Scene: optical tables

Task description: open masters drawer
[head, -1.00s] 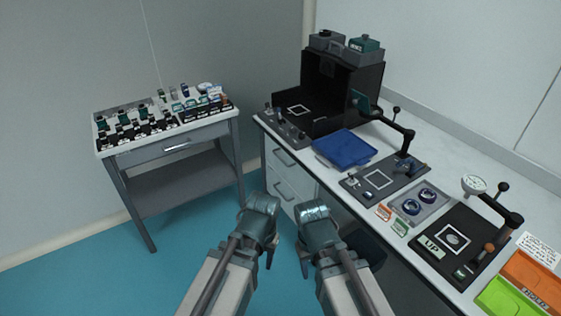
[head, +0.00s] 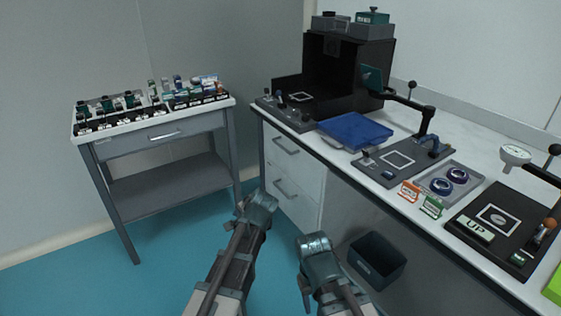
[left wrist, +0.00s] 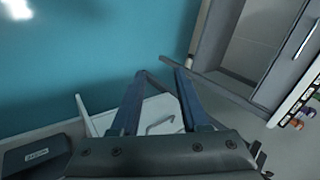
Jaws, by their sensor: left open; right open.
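Two units with drawers show, and I cannot read a "masters" label on either. The small grey table at the left has one grey drawer (head: 160,137) with a bar handle (head: 165,135), shut. Under the bench, a white cabinet has an upper drawer (head: 283,150) and a lower drawer (head: 290,200), both shut. My left gripper (head: 254,205) is open and empty in front of the white cabinet, apart from both units. In the left wrist view its spread fingers (left wrist: 160,98) show with a white drawer front and handle beyond. My right gripper (head: 312,268) is open and empty, lower and further right.
The grey table's top (head: 75,130) carries several small labelled items. The bench (head: 340,165) holds a black box (head: 345,75), a blue tray (head: 355,131) and fixtures. A dark bin (head: 378,262) stands on the floor under it. The blue floor (head: 180,265) before the grey table is clear.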

